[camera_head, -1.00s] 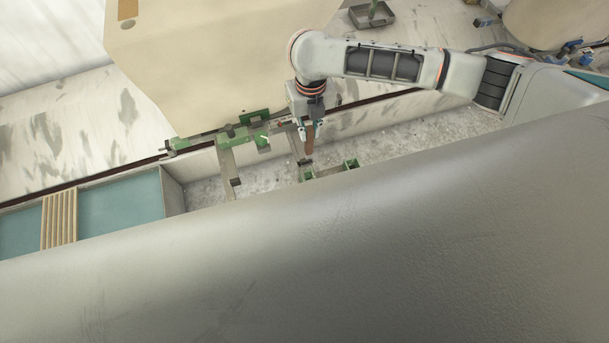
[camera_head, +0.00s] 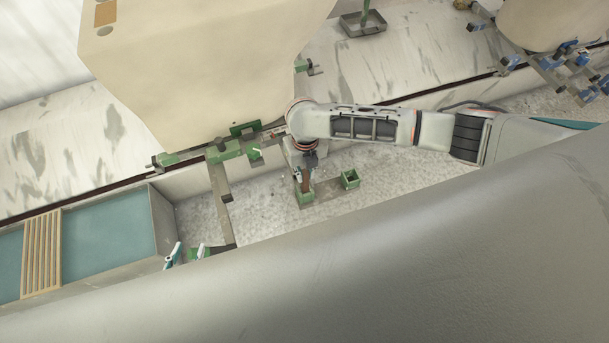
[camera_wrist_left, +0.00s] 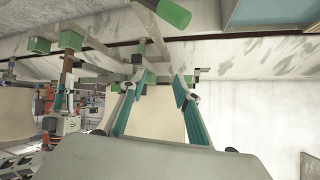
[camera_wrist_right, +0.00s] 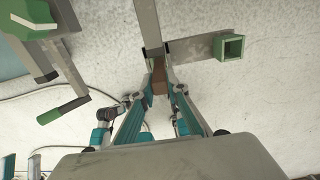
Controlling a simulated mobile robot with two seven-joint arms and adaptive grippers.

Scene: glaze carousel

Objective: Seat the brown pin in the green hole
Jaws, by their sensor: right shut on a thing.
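My right gripper (camera_head: 304,168) is shut on the brown pin (camera_head: 306,184), which is upright. In the head view the pin's lower end overlaps a green square socket (camera_head: 304,197). The left wrist view, upside down, shows the pin (camera_wrist_left: 68,65) in line with a green block (camera_wrist_left: 70,40). I cannot tell whether its tip is inside or just above. A second green socket (camera_head: 349,179), open and empty, stands to the right on the same bracket. My left gripper (camera_head: 186,256) is open and empty.
A green-ended carousel frame (camera_head: 225,151) and its metal bar (camera_head: 222,205) stand left of the pin. A large beige panel (camera_head: 200,60) hangs behind. A trough with blue surface and wooden slats (camera_head: 40,250) is at the left. Grey floor around the sockets is clear.

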